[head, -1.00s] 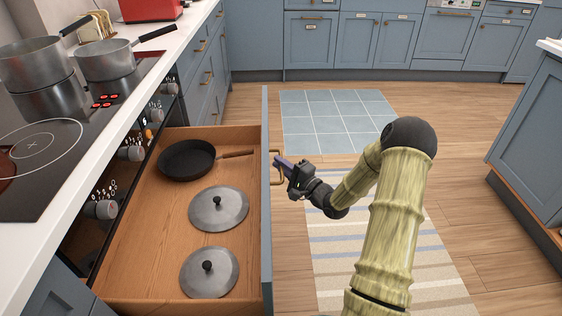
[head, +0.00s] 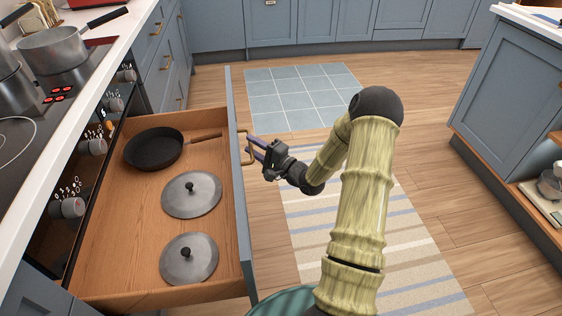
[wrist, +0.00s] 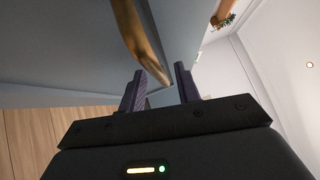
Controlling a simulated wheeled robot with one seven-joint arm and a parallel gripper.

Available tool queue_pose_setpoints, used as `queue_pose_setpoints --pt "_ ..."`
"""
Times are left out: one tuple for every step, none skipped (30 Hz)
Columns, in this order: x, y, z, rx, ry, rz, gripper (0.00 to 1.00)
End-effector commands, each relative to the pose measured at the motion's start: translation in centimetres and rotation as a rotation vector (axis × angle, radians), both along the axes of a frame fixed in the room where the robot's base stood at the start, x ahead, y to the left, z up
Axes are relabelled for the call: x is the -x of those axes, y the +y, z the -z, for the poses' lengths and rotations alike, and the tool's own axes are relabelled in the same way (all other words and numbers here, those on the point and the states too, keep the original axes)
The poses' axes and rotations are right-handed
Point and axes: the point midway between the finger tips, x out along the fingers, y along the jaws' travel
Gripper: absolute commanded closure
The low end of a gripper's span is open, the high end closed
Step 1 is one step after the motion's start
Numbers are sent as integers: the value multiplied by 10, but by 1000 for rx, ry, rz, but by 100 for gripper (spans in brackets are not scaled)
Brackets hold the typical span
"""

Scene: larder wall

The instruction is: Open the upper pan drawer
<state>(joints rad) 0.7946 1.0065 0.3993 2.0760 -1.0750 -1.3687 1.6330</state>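The upper pan drawer (head: 120,220) stands pulled far out below the hob, its wooden inside in full view. It holds a black frying pan (head: 155,149) and two grey lids with black knobs (head: 191,194) (head: 189,259). Its blue front (head: 238,200) carries a brass bar handle (head: 249,160). My gripper (head: 254,149) is at the handle, on the outer side of the front. In the wrist view my two purple fingers (wrist: 160,85) are apart, with the brass handle (wrist: 140,45) near the left fingertip. I cannot tell whether they touch it.
The hob with pots (head: 52,45) is above the drawer at the left. Blue cabinets (head: 300,22) line the back, and another cabinet (head: 500,90) stands at the right. A striped rug (head: 400,225) and a tiled patch (head: 305,95) lie on the open floor.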

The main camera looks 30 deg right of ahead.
Motion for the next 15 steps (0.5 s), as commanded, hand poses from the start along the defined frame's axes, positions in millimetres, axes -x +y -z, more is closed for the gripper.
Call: queue_pose_setpoints --pt "6 -5 0 -1 2 4 67" --pt "11 -7 0 -1 3 4 67" --pt "17 -10 1 -2 3 4 67" --pt "22 -13 2 -2 3 4 67" --pt "27 -16 3 -2 4 3 67" --pt "35 -19 3 -2 3 4 67" --pt "40 -22 4 -3 2 4 67" --pt "45 -25 5 -2 3 4 67" --pt "52 -29 7 -3 5 5 67" --pt "57 -31 7 -3 4 4 67" --pt "63 -34 8 -4 3 4 67" --pt "70 -38 9 -2 3 4 67" --pt "75 -41 10 -1 4 4 67" --pt "80 -43 11 -2 4 3 67" --pt "87 -47 12 -4 3 4 67"
